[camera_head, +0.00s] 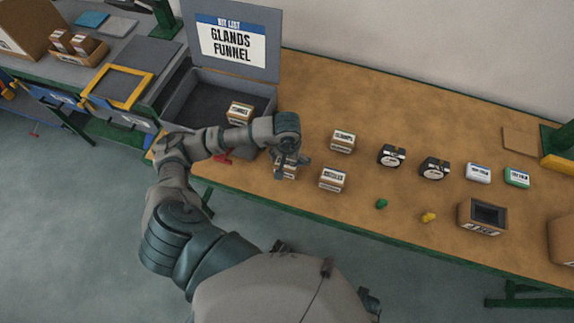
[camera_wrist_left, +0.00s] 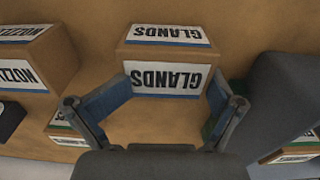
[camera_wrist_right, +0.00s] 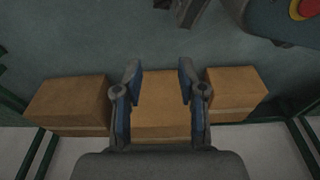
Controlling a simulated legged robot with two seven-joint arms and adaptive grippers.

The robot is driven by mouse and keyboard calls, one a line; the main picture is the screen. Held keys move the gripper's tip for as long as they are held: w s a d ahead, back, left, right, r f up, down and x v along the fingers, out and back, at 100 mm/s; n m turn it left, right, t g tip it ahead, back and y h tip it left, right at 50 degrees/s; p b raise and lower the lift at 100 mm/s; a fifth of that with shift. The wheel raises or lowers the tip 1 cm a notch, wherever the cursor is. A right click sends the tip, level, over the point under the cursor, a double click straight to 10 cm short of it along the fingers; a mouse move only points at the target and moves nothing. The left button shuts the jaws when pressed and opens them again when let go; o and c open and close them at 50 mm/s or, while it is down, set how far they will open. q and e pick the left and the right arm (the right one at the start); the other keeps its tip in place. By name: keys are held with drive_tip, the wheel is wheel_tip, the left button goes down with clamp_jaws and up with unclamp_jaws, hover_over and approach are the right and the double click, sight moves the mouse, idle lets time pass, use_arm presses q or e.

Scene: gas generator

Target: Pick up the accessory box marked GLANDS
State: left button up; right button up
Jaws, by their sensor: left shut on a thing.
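The GLANDS box (camera_wrist_left: 168,72), brown cardboard with white labels, sits between the two fingers of my left gripper (camera_wrist_left: 158,104). The label reads upside down in the left wrist view. My left gripper (camera_head: 287,162) is shut on this box (camera_head: 287,171) at the bench, near the open case, and hides part of it. My right gripper (camera_wrist_right: 159,95) is open in the right wrist view, with cardboard boxes (camera_wrist_right: 161,100) beyond its fingers.
The open grey case (camera_head: 272,92) lists GLANDS and FUNNEL and holds one small box (camera_head: 240,112). A NOZZLES box (camera_head: 333,179) and another labelled box (camera_head: 343,141) stand close to the right. Black round items, small packs and an open carton (camera_head: 482,217) lie farther right.

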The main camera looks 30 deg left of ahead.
sight(287, 161)
use_arm(q)
drive_tip(key=shift+s+d+f+g, duration=0.15)
drive_tip(key=shift+s+f, duration=0.25)
drive_tip(key=shift+f, duration=0.2)
drive_tip(key=shift+s+d+f+g, duration=0.15)
drive_tip(key=shift+s+f, duration=0.25)
drive_tip(key=shift+f, duration=0.2)
drive_tip(key=r, duration=0.1)
drive_tip(key=w+r, duration=0.1)
drive_tip(key=a+r, duration=0.1)
drive_tip(key=r, duration=0.1)
drive_tip(key=shift+w+r, duration=0.1)
drive_tip(key=shift+w, duration=0.1)
clamp_jaws()
wheel_tip(287, 161, up, 5)
drive_tip(key=shift+s+d+f+p, duration=0.1)
drive_tip(key=shift+p, duration=0.3)
drive_tip(key=shift+d+r, duration=0.2)
drive_tip(key=shift+r, duration=0.25)
drive_tip(key=o, duration=0.6)
unclamp_jaws()
drive_tip(key=shift+a, duration=0.35)
drive_tip(key=shift+c, duration=0.2)
drive_tip(key=shift+d, duration=0.15)
